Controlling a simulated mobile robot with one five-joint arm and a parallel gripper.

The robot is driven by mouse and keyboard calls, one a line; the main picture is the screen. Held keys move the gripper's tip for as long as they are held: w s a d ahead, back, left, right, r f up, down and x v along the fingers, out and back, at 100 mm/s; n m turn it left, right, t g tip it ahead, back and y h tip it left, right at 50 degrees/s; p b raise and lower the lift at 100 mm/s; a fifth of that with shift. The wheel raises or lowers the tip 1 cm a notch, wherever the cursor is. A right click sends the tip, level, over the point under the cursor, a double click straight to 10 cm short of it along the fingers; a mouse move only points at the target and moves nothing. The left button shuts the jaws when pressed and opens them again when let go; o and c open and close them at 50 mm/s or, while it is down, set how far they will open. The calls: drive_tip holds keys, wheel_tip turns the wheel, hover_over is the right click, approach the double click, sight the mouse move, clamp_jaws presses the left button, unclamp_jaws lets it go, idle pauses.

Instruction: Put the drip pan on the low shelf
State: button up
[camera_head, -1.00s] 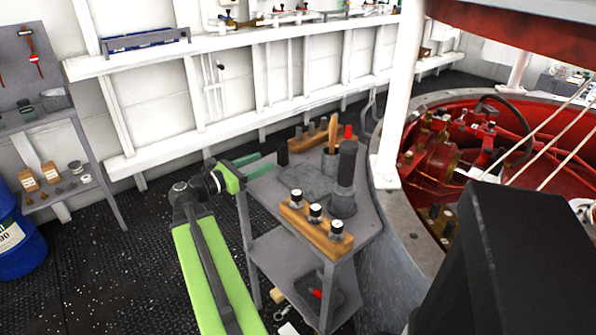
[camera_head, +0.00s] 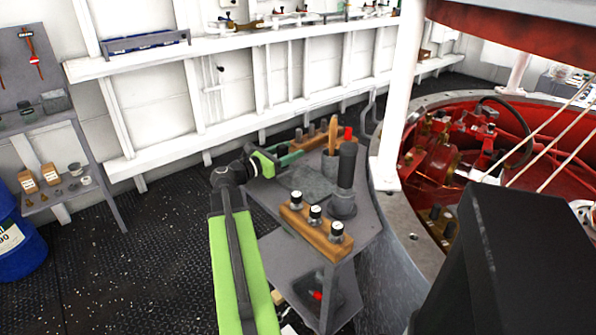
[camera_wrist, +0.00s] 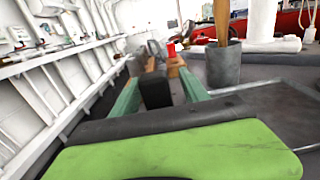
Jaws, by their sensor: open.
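A flat dark grey pan, which looks like the drip pan (camera_head: 312,182), lies on the top of a grey cart (camera_head: 362,215). In the wrist view the flat grey pan (camera_wrist: 265,110) shows at the right, beside and below my right finger. My gripper (camera_head: 289,158) is open over the back left of the cart top, left of and behind the pan. In the wrist view a black block (camera_wrist: 156,91) stands between the open green fingers (camera_wrist: 158,76); I cannot tell whether they touch it. The cart's low shelf (camera_head: 285,248) is partly hidden by my arm.
A wooden rack with several black knobs (camera_head: 318,238) stands at the cart's front edge. A dark cylinder (camera_head: 347,165) and a grey cup with a wooden handle (camera_head: 331,160) stand right of the pan. A white post (camera_head: 398,100) rises beyond the cart.

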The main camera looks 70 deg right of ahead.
clamp_jaws()
idle(1.4)
